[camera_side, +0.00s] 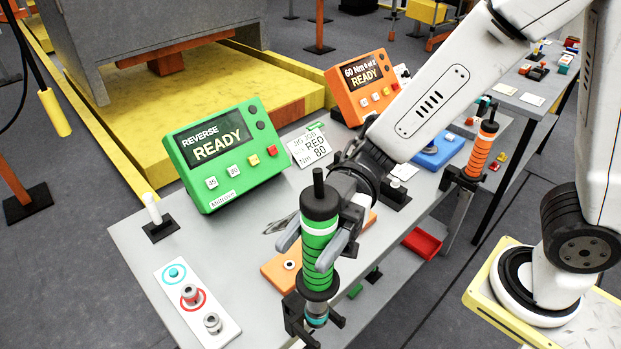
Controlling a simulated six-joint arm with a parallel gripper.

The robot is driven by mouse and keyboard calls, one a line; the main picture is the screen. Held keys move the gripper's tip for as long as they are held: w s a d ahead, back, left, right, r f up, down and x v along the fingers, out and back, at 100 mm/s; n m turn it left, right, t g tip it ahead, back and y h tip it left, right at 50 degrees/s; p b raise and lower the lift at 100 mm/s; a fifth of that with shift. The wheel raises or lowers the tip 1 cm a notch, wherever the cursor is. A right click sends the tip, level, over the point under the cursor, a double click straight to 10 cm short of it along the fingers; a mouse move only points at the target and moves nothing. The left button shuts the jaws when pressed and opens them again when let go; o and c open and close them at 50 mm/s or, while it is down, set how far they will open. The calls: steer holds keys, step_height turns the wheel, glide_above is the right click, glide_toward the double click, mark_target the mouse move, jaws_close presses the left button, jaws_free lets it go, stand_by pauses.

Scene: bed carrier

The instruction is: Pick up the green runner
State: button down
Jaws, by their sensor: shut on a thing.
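The green runner (318,246) is an upright tool with a green ribbed grip, a black top with a thin stem and a black collar below. My gripper (319,243) is around its green grip, one grey finger on each side, shut on it. The lower end of the runner is at a black holder (297,318) at the front edge of the table. I cannot tell whether it still rests in that holder.
An orange runner (482,150) stands in another holder to the right. A green READY box (221,154) and an orange READY box (362,87) stand on the grey table (150,262). A white panel with sockets (197,303) lies front left. A red bin (422,243) sits below the edge.

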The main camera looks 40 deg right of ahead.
mark_target(322, 177)
step_height(322, 177, up, 8)
steer(key=shift+f, duration=0.2)
stand_by(0.3)
stand_by(1.0)
